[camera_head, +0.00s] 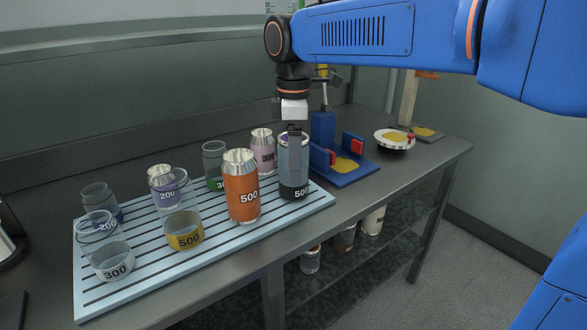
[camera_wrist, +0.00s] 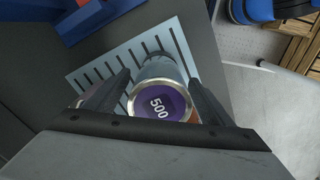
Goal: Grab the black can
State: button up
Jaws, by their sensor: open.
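A can (camera_head: 293,180) with a dark band marked 500 around its lower part stands upright at the right end of the slatted tray (camera_head: 95,300). Its upper part looks clear grey. My gripper (camera_head: 294,130) is directly above it, pointing down, with a dark finger in front of its upper rim. In the wrist view, my open gripper (camera_wrist: 160,80) has a finger on each side of the can's round purple top (camera_wrist: 160,104), also marked 500. I cannot tell whether the fingers touch the can.
An orange can (camera_head: 242,190) stands just left, and a pink can (camera_head: 262,155) behind. Several other cans and clear cups fill the tray's left. A blue fixture (camera_head: 345,175) with red pads is close right. A round silver scale (camera_head: 393,145) stands farther right. Cans sit on the shelf below.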

jog(key=shift+f, duration=1.85)
jog(key=shift+c, duration=0.5)
jog(key=c, duration=1.5)
jog(key=shift+o, duration=0.2)
jog(key=shift+r, duration=0.15)
